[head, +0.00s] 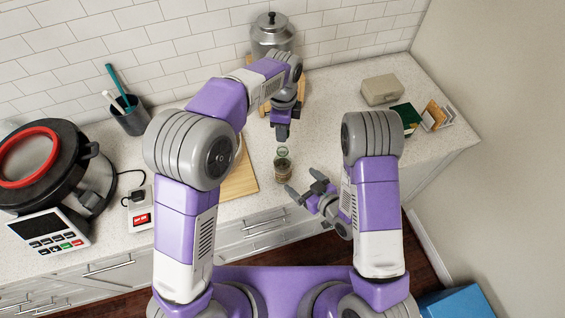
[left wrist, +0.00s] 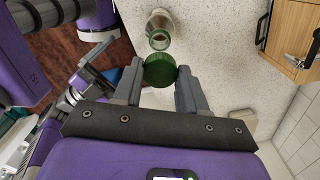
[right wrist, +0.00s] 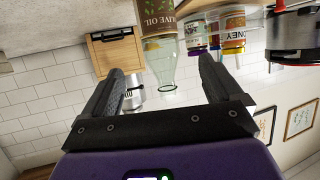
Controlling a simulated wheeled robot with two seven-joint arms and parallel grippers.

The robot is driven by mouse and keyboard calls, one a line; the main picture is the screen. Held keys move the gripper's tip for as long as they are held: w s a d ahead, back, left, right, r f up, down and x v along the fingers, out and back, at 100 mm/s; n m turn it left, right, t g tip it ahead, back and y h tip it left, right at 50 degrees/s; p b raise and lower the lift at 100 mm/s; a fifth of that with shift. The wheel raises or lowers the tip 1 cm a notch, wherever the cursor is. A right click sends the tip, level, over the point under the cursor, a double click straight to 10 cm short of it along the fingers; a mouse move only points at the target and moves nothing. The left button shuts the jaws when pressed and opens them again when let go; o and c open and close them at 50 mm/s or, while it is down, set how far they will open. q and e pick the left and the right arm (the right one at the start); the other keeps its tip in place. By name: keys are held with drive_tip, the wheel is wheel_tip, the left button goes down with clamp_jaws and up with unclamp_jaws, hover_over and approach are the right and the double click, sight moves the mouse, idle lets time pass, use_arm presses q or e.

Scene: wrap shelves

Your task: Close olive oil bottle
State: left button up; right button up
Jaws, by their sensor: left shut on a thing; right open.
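The olive oil bottle (head: 283,171) stands upright and uncapped on the counter. The right wrist view shows its clear greenish neck and brown olive oil label (right wrist: 158,14). My left gripper (head: 283,138) points down just above the bottle. In the left wrist view it is shut on a round green cap (left wrist: 160,70). The bottle's open mouth (left wrist: 159,40) shows just beyond the cap; the two look apart. My right gripper (head: 305,183) is low at the bottle's right, near the counter's front edge. Its fingers (right wrist: 165,88) are spread, open and empty, pointing toward the bottle.
A wooden board (head: 239,178) lies left of the bottle. A metal canister (head: 272,36) stands at the back. A large cooker (head: 45,165), a utensil cup (head: 130,117) and a socket box (head: 139,207) are left. A beige box (head: 381,89) and books (head: 408,117) are right.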

sight(287, 169)
drive_tip(key=x, duration=1.2)
drive_tip(key=shift+f, duration=0.1)
drive_tip(key=c, duration=1.5)
use_arm(q)
drive_tip(key=shift+f, duration=2.55)
drive_tip(key=shift+a+f, duration=0.1)
drive_tip(key=shift+f, duration=0.8)
drive_tip(key=shift+f, duration=0.55)
